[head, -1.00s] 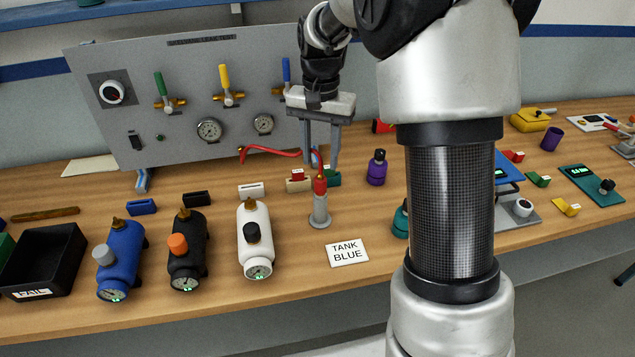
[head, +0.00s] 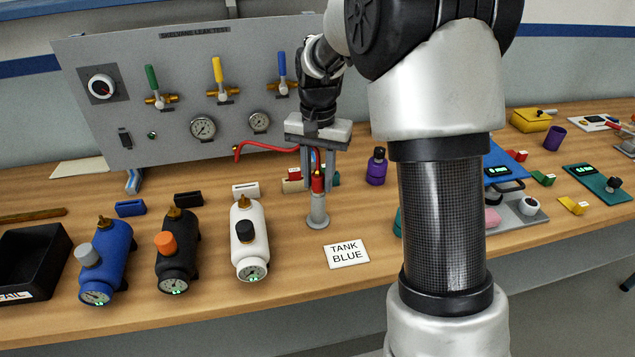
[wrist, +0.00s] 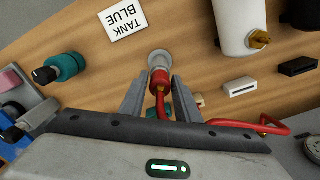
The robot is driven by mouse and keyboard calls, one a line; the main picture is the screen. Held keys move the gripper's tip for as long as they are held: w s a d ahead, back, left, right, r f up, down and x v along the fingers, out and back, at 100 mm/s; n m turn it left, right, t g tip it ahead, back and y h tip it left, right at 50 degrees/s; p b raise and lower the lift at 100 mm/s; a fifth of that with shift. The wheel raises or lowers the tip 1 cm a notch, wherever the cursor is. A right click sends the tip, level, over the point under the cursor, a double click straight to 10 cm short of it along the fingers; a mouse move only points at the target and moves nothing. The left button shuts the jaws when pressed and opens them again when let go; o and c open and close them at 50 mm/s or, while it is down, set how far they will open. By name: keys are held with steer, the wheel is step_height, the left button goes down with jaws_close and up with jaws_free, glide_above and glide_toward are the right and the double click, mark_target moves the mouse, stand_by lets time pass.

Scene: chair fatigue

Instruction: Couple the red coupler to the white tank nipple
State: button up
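The red coupler (head: 318,182) stands upright on a grey post (head: 318,210), with a red hose running from its top. In the wrist view the coupler (wrist: 160,80) lies between my fingertips. My gripper (head: 317,176) points down around the coupler, one finger on each side. The fingers look open, with a narrow gap to the coupler. The white tank (head: 251,245) lies left of the post, with its brass nipple (head: 244,204) upright at its far end and a black knob nearer. The nipple also shows in the wrist view (wrist: 259,39).
A black tank (head: 176,262) and a blue tank (head: 107,262) lie further left, beside a black bin (head: 35,262). The valve panel (head: 110,125) stands behind. A purple bottle (head: 376,168) stands to the right.

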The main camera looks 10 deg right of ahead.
mark_target(318, 169)
jaws_close()
steer(key=shift+r, duration=0.2)
steer(key=shift+r+p, duration=1.35)
steer(key=shift+r, duration=0.1)
steer(key=shift+r, duration=0.1)
steer(key=shift+r+p, duration=1.65)
steer(key=shift+r, duration=0.25)
steer(key=shift+a, duration=0.1)
